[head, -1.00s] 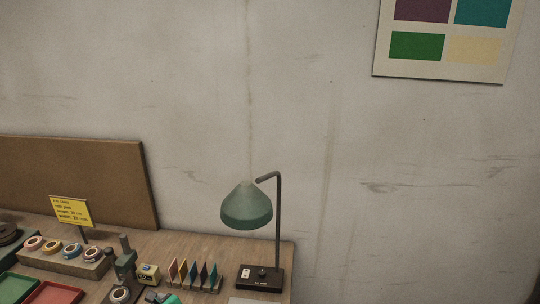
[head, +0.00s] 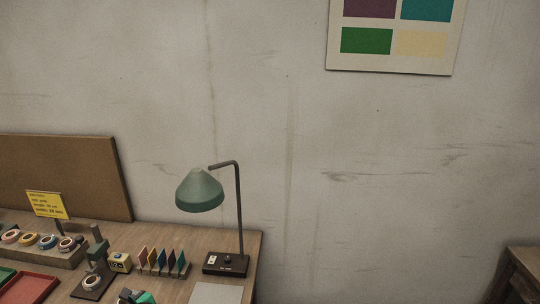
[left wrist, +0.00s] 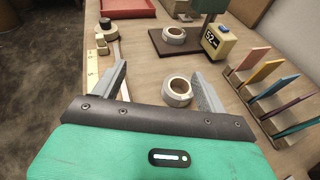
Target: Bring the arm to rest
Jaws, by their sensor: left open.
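My left gripper (left wrist: 158,82) is open in the left wrist view, its two grey fingers spread apart above the table. A white tape roll (left wrist: 177,91) lies beyond the green gripper body, close to the right finger; I cannot tell whether they touch. In the head view only a bit of green, likely the same gripper (head: 142,297), shows at the bottom edge. My right gripper is in neither view.
A yellow counter (left wrist: 218,41), a dark-based stand with another roll (left wrist: 175,37) and colored upright cards (left wrist: 280,93) stand nearby. A green lamp (head: 200,191) stands at the table's right end. A red tray (head: 27,289) is at left. A stool or table corner (head: 525,270) shows at right.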

